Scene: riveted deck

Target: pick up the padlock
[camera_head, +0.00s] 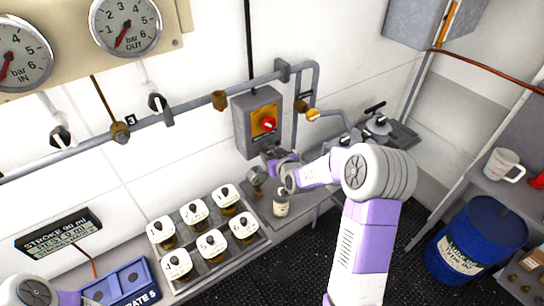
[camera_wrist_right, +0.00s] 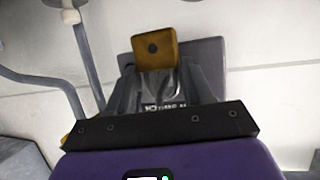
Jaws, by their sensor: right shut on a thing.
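The padlock (camera_wrist_right: 155,48), a brass-coloured block with a dark round hole, shows at the fingertips of my right gripper (camera_wrist_right: 158,75) in the wrist view. The gripper is shut on it. In the head view my right gripper (camera_head: 272,163) is just below the grey switch box, above the shelf by the wall. I cannot make out the padlock clearly there, as the gripper and wrist are around that spot. Only part of my left arm shows at the bottom left; its gripper is out of view.
The grey box (camera_head: 241,128) with a red knob is on the wall above the right gripper. A small bottle (camera_head: 281,208) stands close below it. A tray of numbered jars (camera_head: 268,238) lies to the left. A blue drum (camera_head: 446,262) and white mug (camera_head: 501,165) are at right.

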